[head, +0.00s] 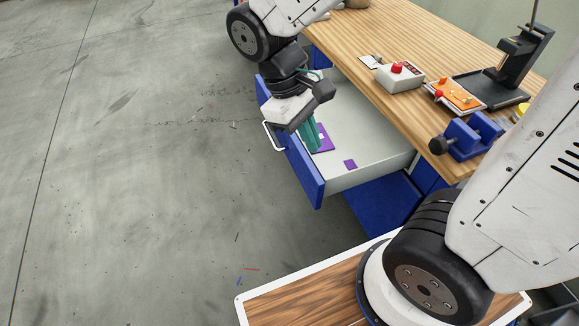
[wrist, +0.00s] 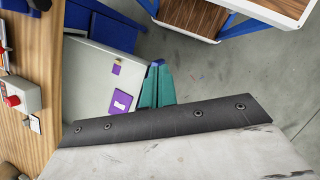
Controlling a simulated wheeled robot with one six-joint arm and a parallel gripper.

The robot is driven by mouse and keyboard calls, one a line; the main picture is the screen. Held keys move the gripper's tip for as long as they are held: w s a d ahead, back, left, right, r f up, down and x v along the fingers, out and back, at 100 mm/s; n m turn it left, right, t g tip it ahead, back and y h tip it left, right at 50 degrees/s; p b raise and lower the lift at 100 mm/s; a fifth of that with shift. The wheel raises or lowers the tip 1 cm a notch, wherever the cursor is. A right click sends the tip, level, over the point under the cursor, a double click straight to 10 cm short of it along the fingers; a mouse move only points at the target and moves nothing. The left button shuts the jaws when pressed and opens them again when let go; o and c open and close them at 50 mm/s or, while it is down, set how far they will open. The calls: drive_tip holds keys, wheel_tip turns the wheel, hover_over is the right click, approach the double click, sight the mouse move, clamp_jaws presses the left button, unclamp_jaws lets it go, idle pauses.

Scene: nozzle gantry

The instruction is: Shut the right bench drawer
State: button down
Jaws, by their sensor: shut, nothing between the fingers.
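The right bench drawer (head: 368,141) is pulled out from the wooden workbench. It has a pale grey inside and a blue front (head: 307,175) with a white bar handle (head: 271,137). My gripper (head: 315,149), with teal fingers, is shut and empty. In the head view it reaches down over the drawer just behind the front; I cannot tell whether it touches. In the wrist view my gripper (wrist: 158,68) overlaps the front edge, and the drawer inside (wrist: 85,75) lies to its left. My wrist hides part of the front in the head view.
A purple piece (head: 350,164) and another partly hidden one lie in the drawer. On the bench top (head: 385,68) stand a button box (head: 400,78), a tray with orange parts (head: 457,95) and a blue vise (head: 468,137). The floor (head: 130,170) before the drawer is clear.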

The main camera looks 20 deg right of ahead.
drive_tip(key=w+a+f+n+t+h, duration=0.1)
drive_tip(key=w+a+f+n+h, duration=0.15)
drive_tip(key=f, duration=0.25)
drive_tip(key=w+a+f+n+h, duration=0.1)
drive_tip(key=w+a+f+n, duration=0.3)
drive_tip(key=f, duration=0.2)
drive_tip(key=w+a+f+n+t+h, duration=0.1)
drive_tip(key=w+a+f+n+h, duration=0.15)
drive_tip(key=f, duration=0.25)
drive_tip(key=n+t, duration=0.1)
drive_tip(key=n, duration=0.2)
approach(299, 171)
wheel_tip(299, 171, down, 4)
drive_tip(key=d, duration=0.3)
drive_tip(key=shift+s+d+r, duration=0.1)
drive_tip(key=shift+s+d, duration=0.05)
drive_tip(key=shift+d, duration=0.5)
